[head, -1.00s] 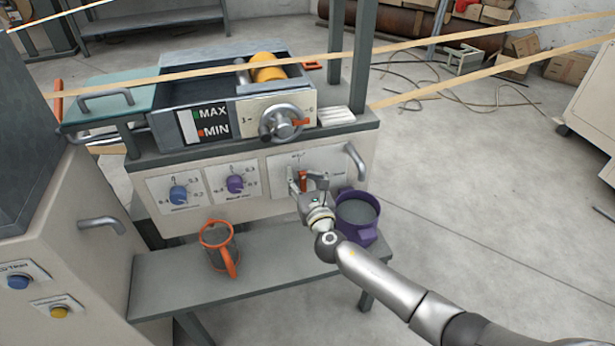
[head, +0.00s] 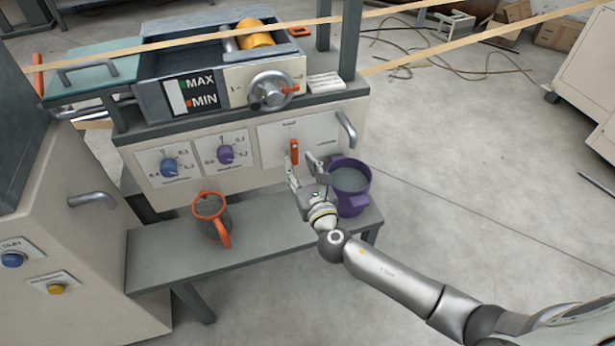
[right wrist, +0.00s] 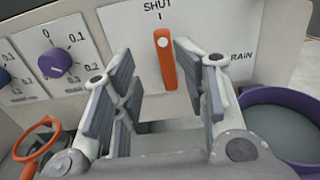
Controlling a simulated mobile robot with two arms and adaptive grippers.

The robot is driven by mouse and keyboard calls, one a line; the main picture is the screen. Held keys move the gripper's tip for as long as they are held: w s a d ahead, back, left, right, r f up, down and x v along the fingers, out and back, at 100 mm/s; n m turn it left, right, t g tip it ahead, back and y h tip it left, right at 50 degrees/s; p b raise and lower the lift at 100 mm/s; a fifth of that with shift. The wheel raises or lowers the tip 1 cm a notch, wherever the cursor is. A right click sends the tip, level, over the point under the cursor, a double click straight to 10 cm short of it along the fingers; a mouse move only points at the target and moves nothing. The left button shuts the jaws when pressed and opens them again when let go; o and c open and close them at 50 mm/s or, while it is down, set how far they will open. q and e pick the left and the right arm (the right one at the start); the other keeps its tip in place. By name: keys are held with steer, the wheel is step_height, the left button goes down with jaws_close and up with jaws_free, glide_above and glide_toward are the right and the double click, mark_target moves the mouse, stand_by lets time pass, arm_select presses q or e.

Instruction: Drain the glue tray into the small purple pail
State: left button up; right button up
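The glue tray (head: 150,102) is a grey metal trough with a MAX/MIN gauge on its front, on top of the machine. An orange drain lever (head: 294,151) on the panel below stands upright, under SHUT in the right wrist view (right wrist: 165,60); DRAIN is marked to its right. My right gripper (head: 302,168) is open and empty, just in front of and below the lever, fingers spread to either side and apart from it. The small purple pail (head: 352,205) stands on the bench right of the gripper. It looks grey inside; I cannot tell whether that is glue. My left gripper is out of view.
An orange-rimmed jug (head: 213,222) stands left on the low bench (head: 165,262). Blue (head: 169,167) and purple (head: 226,154) knobs, a handwheel (head: 270,91) and a handle (head: 346,130) project from the machine.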

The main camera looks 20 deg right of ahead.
steer(key=s, duration=0.4)
steer(key=shift+d, duration=0.35)
stand_by(0.6)
